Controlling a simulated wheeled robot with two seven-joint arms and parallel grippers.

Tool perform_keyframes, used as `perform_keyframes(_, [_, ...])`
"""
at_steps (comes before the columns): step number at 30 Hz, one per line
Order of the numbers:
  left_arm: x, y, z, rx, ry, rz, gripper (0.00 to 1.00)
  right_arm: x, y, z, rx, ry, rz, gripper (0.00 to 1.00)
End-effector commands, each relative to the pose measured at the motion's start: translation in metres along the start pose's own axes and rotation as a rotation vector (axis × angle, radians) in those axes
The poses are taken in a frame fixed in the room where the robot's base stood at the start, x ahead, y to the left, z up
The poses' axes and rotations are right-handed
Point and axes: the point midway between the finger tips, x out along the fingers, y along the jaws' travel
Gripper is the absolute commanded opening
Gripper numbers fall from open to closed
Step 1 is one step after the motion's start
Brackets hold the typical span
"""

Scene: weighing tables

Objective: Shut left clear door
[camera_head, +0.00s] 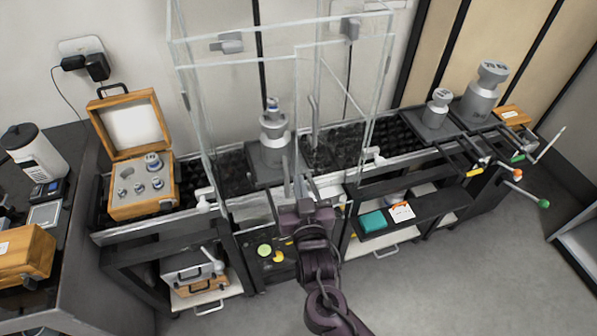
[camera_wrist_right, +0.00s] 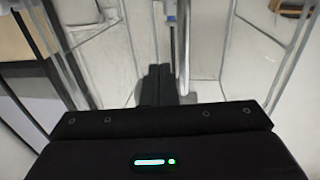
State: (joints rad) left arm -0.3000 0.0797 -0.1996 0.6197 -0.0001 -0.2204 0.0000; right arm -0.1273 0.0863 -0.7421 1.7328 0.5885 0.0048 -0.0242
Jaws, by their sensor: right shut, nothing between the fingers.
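A tall clear-walled enclosure (camera_head: 183,52) stands around a balance in the middle of the bench. Clear panels and pale edges overlap at its front, so I cannot tell exactly how far the left clear door stands open. My right gripper (camera_head: 293,180) is in front of the enclosure, near upright pale bars at its front. In the right wrist view its dark fingers (camera_wrist_right: 166,84) are shut with nothing between them. A pale vertical bar (camera_wrist_right: 184,50) rises just beside the fingers; I cannot tell whether they touch. My left gripper is not in view.
Stacked metal weights (camera_head: 273,150) stand inside the enclosure. An open wooden weight case (camera_head: 131,207) is on the left, and larger weights (camera_head: 482,97) are on the right. A low shelf (camera_head: 427,208) is right of my arm. The floor (camera_head: 440,285) in front is clear.

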Motion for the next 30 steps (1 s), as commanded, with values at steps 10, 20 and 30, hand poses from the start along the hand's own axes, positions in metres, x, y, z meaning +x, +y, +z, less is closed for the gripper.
perform_keyframes(10, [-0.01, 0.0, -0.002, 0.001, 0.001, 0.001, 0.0, 0.028, 0.0, 0.0, 0.0, -0.001, 0.0, 0.0])
perform_keyframes(20, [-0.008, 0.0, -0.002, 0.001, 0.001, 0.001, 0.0, 0.03, 0.0, 0.001, 0.0, 0.0, 0.0, 0.0])
perform_keyframes(30, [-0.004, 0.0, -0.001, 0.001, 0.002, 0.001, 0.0, 0.047, 0.002, 0.0, 0.0, -0.001, 0.0, 0.0])
